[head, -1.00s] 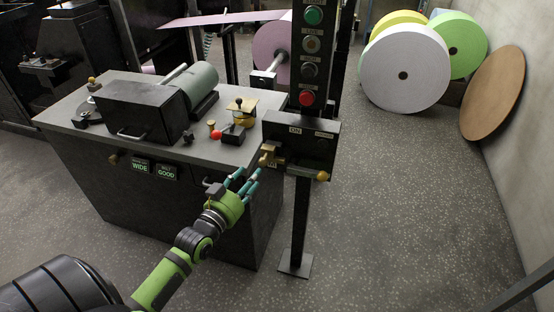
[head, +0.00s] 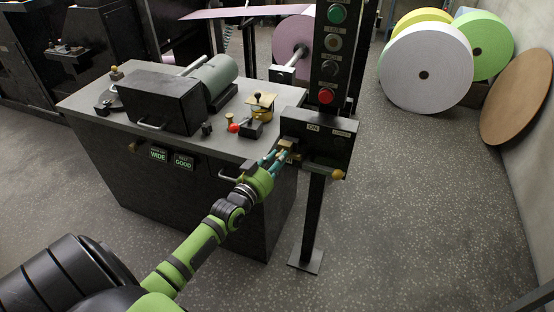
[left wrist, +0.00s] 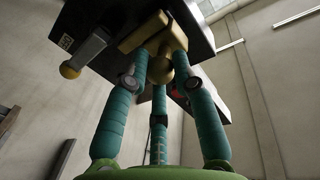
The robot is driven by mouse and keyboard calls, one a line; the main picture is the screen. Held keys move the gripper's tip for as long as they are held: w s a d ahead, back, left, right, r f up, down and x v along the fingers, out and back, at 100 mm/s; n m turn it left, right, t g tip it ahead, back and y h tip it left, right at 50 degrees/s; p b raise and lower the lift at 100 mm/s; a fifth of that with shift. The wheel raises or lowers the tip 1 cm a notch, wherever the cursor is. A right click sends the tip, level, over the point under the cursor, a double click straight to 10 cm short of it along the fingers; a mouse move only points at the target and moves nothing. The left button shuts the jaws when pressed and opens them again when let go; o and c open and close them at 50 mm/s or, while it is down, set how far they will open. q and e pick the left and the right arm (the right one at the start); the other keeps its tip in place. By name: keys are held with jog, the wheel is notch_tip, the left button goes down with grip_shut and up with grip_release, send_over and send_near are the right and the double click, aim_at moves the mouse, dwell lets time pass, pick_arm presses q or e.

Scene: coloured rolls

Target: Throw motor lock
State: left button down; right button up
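The motor lock is a dark box (head: 318,142) marked ON, mounted on a post, with a brass piece (head: 288,144) at its left front. My left gripper (head: 281,157) reaches up to this brass piece. In the left wrist view, the teal fingers (left wrist: 160,80) stand around a brass knob with a crossbar (left wrist: 158,38) under the dark box. The fingertips are very close to the brass, but whether they press on it is unclear. My right gripper is out of view.
A brass-tipped handle (head: 337,175) sticks out under the box's right side. A button panel (head: 330,60) stands above it. A workbench (head: 85,100) with a machine (head: 160,105) and a red-knobbed lever (head: 234,127) is to the left. Large paper rolls (head: 425,74) stand at the back right.

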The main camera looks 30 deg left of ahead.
pick_arm(q)
jog(key=d+p, duration=0.1)
jog(key=d, duration=0.1)
jog(key=w+d+p, duration=0.1)
jog(key=d, duration=0.2)
jog(key=shift+w+r, duration=0.15)
jog(key=c, duration=1.4)
grip_release()
jog(key=o, duration=0.4)
jog(key=shift+d, duration=0.25)
jog(key=s, duration=1.2)
jog(key=shift+d, duration=0.25)
